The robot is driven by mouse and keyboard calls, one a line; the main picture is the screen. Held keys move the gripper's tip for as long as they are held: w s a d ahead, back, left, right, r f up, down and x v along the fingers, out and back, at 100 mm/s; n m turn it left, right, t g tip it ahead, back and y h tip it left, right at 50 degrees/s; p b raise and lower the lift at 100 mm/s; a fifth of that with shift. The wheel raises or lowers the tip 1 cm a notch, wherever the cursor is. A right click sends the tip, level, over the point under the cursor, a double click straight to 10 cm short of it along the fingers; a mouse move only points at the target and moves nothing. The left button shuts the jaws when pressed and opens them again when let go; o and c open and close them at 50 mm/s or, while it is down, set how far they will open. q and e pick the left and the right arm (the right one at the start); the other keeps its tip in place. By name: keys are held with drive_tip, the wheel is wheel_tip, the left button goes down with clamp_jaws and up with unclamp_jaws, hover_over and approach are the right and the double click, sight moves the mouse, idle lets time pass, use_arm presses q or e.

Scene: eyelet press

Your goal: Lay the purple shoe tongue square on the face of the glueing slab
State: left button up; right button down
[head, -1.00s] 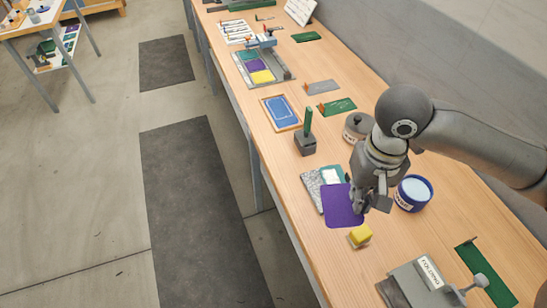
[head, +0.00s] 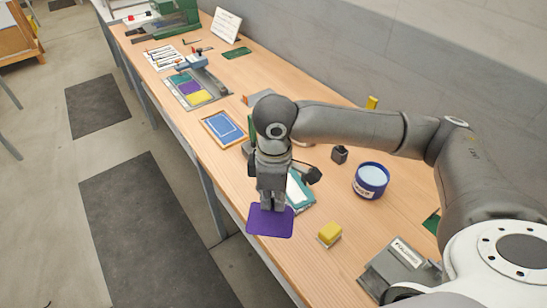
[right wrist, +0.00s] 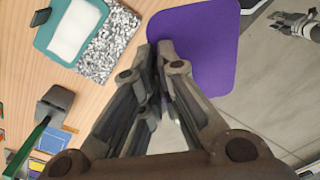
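My right gripper (head: 270,205) is shut on the edge of the purple shoe tongue (head: 278,225). In the right wrist view, its fingertips (right wrist: 160,48) pinch the near left edge of the tongue (right wrist: 205,40). In the head view the tongue appears over the bench's front edge. The speckled grey glueing slab (right wrist: 118,48) lies on the bench, left of the tongue in the right wrist view. A teal piece with a white panel (right wrist: 75,30) overlaps or adjoins the slab. In the head view my gripper hides much of this area. My left gripper (right wrist: 290,22) shows small in the right wrist view, fingers unclear.
A yellow block (head: 329,233) and a blue tub (head: 370,180) stand to the right on the bench. A grey stand with a green handle (right wrist: 50,108) is near the slab. A blue framed panel (head: 223,129) lies farther back. Bare wood lies between the tub and yellow block.

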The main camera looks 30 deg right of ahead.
drive_tip(key=w+d+r+n+p, duration=0.1)
drive_tip(key=w+d+n+p, duration=0.1)
drive_tip(key=n, duration=1.1)
drive_tip(key=w+d+r+n+p, duration=0.1)
drive_tip(key=w+n+p, duration=0.4)
drive_tip(key=n, duration=0.8)
drive_tip(key=shift+d+n+p, duration=0.3)
drive_tip(key=shift+d+p, duration=0.2)
drive_tip(key=shift+p, duration=0.6)
drive_tip(key=shift+r, duration=0.1)
drive_tip(key=shift+f+b, duration=0.9)
drive_tip(key=shift+f, duration=2.1)
